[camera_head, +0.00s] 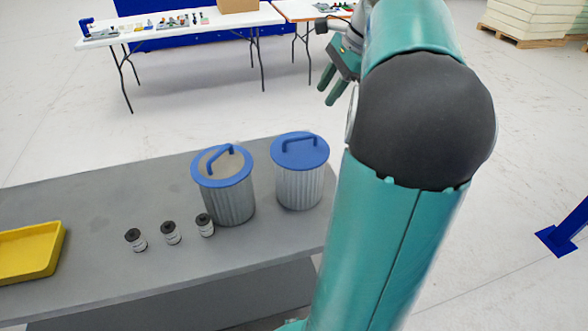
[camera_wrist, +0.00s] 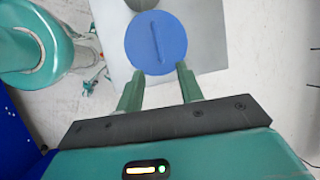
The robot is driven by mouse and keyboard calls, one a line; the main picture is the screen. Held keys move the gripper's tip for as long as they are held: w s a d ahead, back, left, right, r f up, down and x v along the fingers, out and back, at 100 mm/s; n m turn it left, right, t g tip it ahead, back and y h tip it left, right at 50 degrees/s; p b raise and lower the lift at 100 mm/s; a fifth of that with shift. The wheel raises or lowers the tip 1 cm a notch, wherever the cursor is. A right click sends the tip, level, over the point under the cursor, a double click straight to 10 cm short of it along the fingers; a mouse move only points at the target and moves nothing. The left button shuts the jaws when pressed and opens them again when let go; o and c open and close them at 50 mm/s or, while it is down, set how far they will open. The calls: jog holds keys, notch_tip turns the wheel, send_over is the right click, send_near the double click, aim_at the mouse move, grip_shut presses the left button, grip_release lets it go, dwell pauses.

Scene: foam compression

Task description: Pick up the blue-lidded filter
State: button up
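Two ribbed grey filters stand upright on a grey table (camera_head: 85,215). The right filter (camera_head: 299,187) has a solid blue lid (camera_head: 300,150) with a bar handle. The left filter (camera_head: 230,200) has a blue ring rim, a grey-brown centre and a blue handle. My gripper (camera_head: 332,84) is above and apart from the filters, to the upper right of the right one in the head view. In the wrist view the solid blue lid (camera_wrist: 157,42) lies just beyond the open, empty fingertips of my gripper (camera_wrist: 158,72), its handle running lengthwise between them.
Several small dark-capped jars, such as this one (camera_head: 171,233), stand left of the filters. A yellow tray (camera_head: 32,251) sits at the table's left end. White tables (camera_head: 180,33) with small items stand at the back.

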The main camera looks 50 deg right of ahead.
send_over(304, 137)
jog(key=s+d, duration=0.1)
jog(key=f, duration=0.7)
jog(key=shift+s+d+f, duration=0.15)
jog(key=shift+d+f, duration=0.05)
jog(key=shift+f, duration=0.15)
jog(key=x, duration=0.5)
jog(key=shift+s+a+f, duration=0.1)
jog(key=shift+s, duration=0.05)
jog(key=shift+c, duration=0.5)
grip_shut()
